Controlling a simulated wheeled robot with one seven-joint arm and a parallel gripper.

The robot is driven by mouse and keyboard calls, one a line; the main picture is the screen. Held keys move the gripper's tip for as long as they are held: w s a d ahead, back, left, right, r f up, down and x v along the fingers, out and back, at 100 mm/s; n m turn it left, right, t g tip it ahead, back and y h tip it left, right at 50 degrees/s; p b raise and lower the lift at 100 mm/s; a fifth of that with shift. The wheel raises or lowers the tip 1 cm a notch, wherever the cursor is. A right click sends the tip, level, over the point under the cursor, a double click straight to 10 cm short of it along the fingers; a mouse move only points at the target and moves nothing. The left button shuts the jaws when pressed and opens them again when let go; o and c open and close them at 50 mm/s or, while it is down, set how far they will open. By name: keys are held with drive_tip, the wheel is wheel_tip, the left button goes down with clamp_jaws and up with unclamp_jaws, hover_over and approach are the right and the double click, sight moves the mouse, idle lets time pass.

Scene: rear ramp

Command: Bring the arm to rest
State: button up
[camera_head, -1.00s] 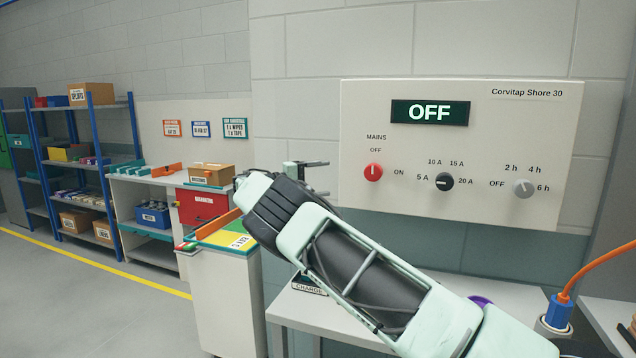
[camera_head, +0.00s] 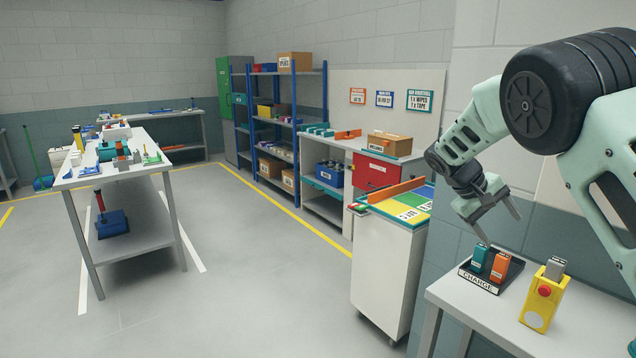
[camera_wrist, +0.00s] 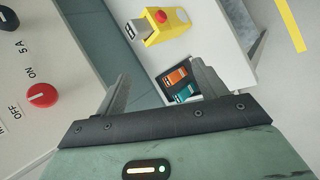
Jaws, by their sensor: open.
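My gripper (camera_head: 498,224) is open and empty in the head view, at the end of my bent mint-green arm at the right. It hangs above the left part of the white charging table (camera_head: 462,300), pointing down. In the wrist view the two open fingers (camera_wrist: 160,85) show with nothing between them. Below them are the table and the black charge tray (camera_wrist: 180,82), seen partly behind a finger. No contact with the tray shows.
The charge tray (camera_head: 479,284) holds a teal and an orange device. A yellow device with a red button (camera_head: 544,295) stands to its right. A white cart (camera_head: 385,270) is left of the table. The wall panel's red knob (camera_wrist: 41,95) is at left in the wrist view. Open floor (camera_head: 270,300) lies left.

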drive_tip(key=s+a+f+n+t+y, duration=0.1)
drive_tip(key=s+a+n+y, duration=0.4)
drive_tip(key=s+a, duration=2)
drive_tip(key=s+y+b, duration=0.1)
drive_tip(key=y, duration=0.2)
drive_tip(key=shift+s+a+f, duration=0.15)
drive_tip(key=shift+s, duration=0.25)
drive_tip(key=shift+n+y, duration=0.4)
drive_tip(key=shift+n, duration=0.4)
drive_tip(key=s, duration=0.4)
drive_tip(key=s+f, duration=0.1)
drive_tip(key=s, duration=0.3)
drive_tip(key=s+a, duration=0.1)
drive_tip(key=s, duration=0.3)
drive_tip(key=shift+s+a+f, duration=0.1)
drive_tip(key=shift+s+f, duration=0.2)
drive_tip(key=shift+s, duration=0.1)
drive_tip(key=shift+c, duration=0.3)
